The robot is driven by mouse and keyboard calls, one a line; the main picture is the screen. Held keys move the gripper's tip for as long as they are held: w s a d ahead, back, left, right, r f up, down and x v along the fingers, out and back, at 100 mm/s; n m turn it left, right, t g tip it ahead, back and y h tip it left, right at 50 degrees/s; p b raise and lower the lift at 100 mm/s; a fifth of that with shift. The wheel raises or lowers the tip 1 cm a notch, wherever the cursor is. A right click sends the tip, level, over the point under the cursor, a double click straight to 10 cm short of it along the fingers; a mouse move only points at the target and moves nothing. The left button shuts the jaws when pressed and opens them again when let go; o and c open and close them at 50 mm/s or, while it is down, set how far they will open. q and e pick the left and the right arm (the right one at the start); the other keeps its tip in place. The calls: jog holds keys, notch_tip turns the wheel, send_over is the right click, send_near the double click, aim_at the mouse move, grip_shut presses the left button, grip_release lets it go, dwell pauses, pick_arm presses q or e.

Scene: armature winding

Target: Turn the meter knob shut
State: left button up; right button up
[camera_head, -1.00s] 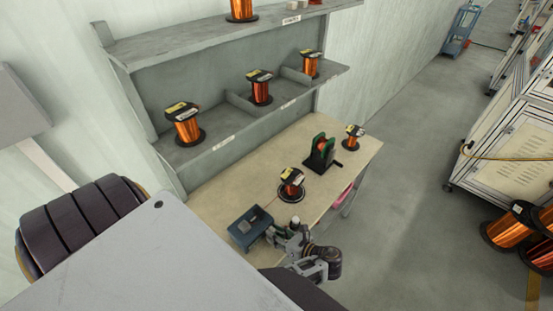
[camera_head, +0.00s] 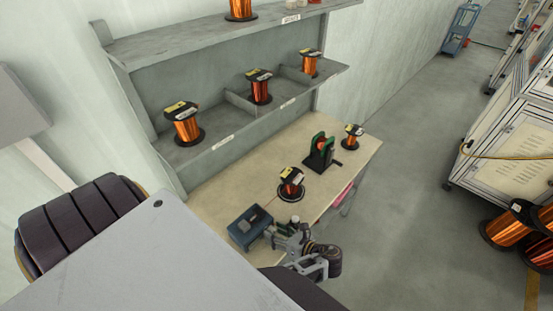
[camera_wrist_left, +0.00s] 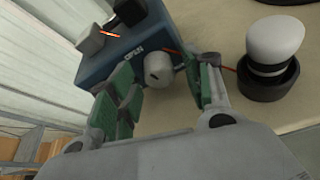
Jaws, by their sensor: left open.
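The meter is a dark blue box on the near edge of the workbench in the head view (camera_head: 250,226); it also shows in the left wrist view (camera_wrist_left: 112,64), with lettering on its face. Its knob (camera_wrist_left: 159,69) is a round pale grey piece on that face, seen in the left wrist view. My left gripper (camera_wrist_left: 165,84) is open, with its green-padded fingers on either side of the knob in the picture. I cannot tell whether they touch it. In the head view the left gripper (camera_head: 274,236) is beside the meter. My right gripper is not in view.
A white-topped black cylinder (camera_wrist_left: 274,45) stands close right of the gripper. A copper spool (camera_head: 291,183) and a green-and-black winding device (camera_head: 320,153) stand farther along the workbench (camera_head: 240,180). Shelves (camera_head: 225,140) with several spools rise behind. Open floor lies to the right.

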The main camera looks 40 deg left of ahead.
pick_arm(q)
jog(key=shift+r, duration=0.1)
notch_tip(320, 180, up, 10)
dwell(0.8)
jog(key=shift+f, duration=0.2)
